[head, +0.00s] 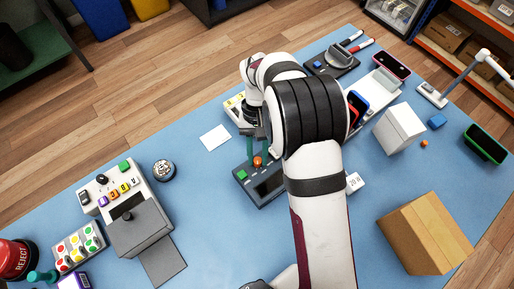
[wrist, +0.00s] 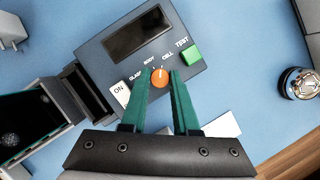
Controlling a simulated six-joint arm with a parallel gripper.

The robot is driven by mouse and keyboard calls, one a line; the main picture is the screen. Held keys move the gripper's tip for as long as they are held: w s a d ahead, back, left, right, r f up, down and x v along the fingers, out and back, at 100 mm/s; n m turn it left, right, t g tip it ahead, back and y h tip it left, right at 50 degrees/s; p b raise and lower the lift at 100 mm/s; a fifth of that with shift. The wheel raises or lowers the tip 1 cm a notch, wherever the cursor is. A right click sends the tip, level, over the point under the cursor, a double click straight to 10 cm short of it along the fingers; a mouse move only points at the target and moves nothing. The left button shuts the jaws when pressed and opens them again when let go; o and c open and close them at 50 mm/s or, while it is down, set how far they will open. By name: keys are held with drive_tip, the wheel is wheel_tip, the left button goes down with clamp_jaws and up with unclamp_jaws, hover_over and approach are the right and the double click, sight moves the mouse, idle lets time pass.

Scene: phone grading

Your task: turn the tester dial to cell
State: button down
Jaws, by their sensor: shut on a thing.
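The tester (head: 268,190) is a dark box with a screen, lying on the blue mat below my arm. In the wrist view the tester (wrist: 118,62) shows an orange dial (wrist: 160,78), the labels GLASS, BODY and CELL, and a green TEST button (wrist: 191,55). A small pale mark on the dial points up, roughly between BODY and CELL; the exact setting is hard to tell. My gripper (wrist: 161,80) has its green fingers on both sides of the dial, shut on it. In the head view my gripper (head: 257,157) comes down onto the dial from above.
A white ON switch (wrist: 119,92) is left of the dial. A dark open-topped holder (wrist: 65,100) stands close left of the tester. A chrome bell (wrist: 299,84) stands to the right. A white card (head: 215,137) lies behind the tester. A cardboard box (head: 425,232) stands front right.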

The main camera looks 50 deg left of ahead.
drive_tip(key=shift+m, duration=0.6)
drive_tip(key=c, duration=0.7)
unclamp_jaws()
drive_tip(key=shift+o, duration=0.2)
drive_tip(key=v, duration=1.5)
drive_tip(key=shift+w+d+r, duration=0.2)
drive_tip(key=shift+w+r, duration=0.15)
